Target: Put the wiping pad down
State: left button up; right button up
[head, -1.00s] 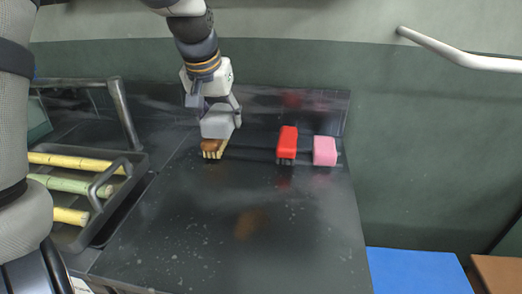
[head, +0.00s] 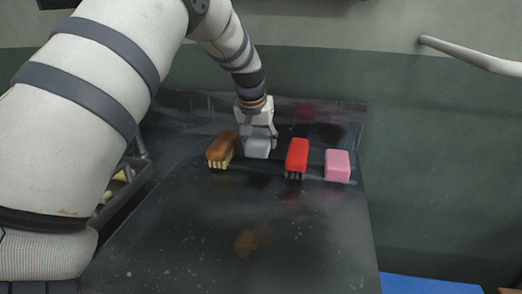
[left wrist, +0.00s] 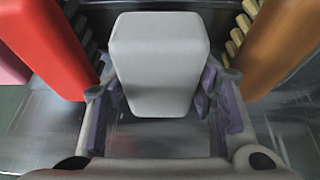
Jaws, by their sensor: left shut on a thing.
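The wiping pad appears to be the pale grey block (head: 258,149), near the back of the dark worktop (head: 190,225). It sits between a brown brush (head: 221,147) and a red brush (head: 297,152). My left gripper (head: 259,137) comes down from behind and is shut on the pad. In the left wrist view the grey pad (left wrist: 158,62) lies between the purple-lined fingers. The pad is at or very near the worktop; I cannot tell whether it touches. My right gripper is not in view.
A pink block (head: 338,165) stands right of the red brush. In the left wrist view the red brush (left wrist: 45,45) and brown brush (left wrist: 280,45) flank the pad closely. A brown stain (head: 251,240) marks the front worktop, which is otherwise clear. My left arm hides much of the left side.

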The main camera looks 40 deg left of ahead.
pick_arm(q)
jog(key=shift+s+f, duration=0.1)
jog(key=shift+f, duration=1.25)
jog(key=shift+f, duration=0.1)
jog(key=shift+f, duration=0.5)
jog(key=o, duration=1.2)
jog(key=shift+r, duration=0.2)
jog(key=p+v, duration=0.2)
jog(key=v, duration=1)
jog(key=shift+r, duration=0.4)
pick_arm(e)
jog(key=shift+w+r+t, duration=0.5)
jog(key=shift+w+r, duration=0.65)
